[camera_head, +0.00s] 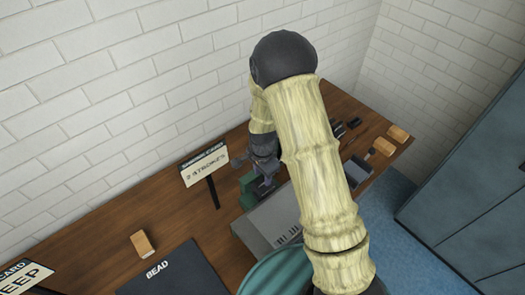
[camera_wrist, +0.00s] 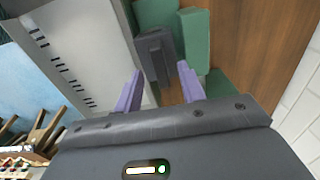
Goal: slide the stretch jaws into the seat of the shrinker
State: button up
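The green shrinker (camera_head: 248,185) stands on the wooden bench, partly hidden behind my arm. Its green parts (camera_wrist: 197,42) also show in the wrist view. A dark grey block (camera_wrist: 155,55), which looks like the jaws, lies at the green parts, at the tips of my gripper's fingers. My gripper (camera_wrist: 160,72) has its two purple fingers apart, one to each side of the block's near end. I cannot tell whether they touch it, or whether the block is seated. In the head view my gripper (camera_head: 264,165) is down at the shrinker, small and partly hidden.
A light grey plate (camera_head: 273,222) with dark marks lies in front of the shrinker. A sign card (camera_head: 204,164) on a post stands to its left. A dark BEAD mat (camera_head: 175,275) and a wooden block (camera_head: 142,243) are further left. Small tools (camera_head: 357,170) lie at right.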

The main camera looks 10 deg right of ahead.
notch_tip(320, 180, up, 15)
jog(key=b, duration=0.2)
jog(key=shift+r+b, duration=0.15)
jog(key=shift+b, duration=0.15)
dwell(1.0)
jog(key=s+d+r+n+t, duration=0.1)
jog(key=s+d+n+t, duration=0.1)
jog(key=s+d+n, duration=0.8)
jog(key=s+n, duration=0.1)
jog(key=s, duration=0.2)
jog(key=shift+s+r+t, duration=0.2)
jog(key=shift+r+t, duration=0.05)
jog(key=shift+t, duration=0.05)
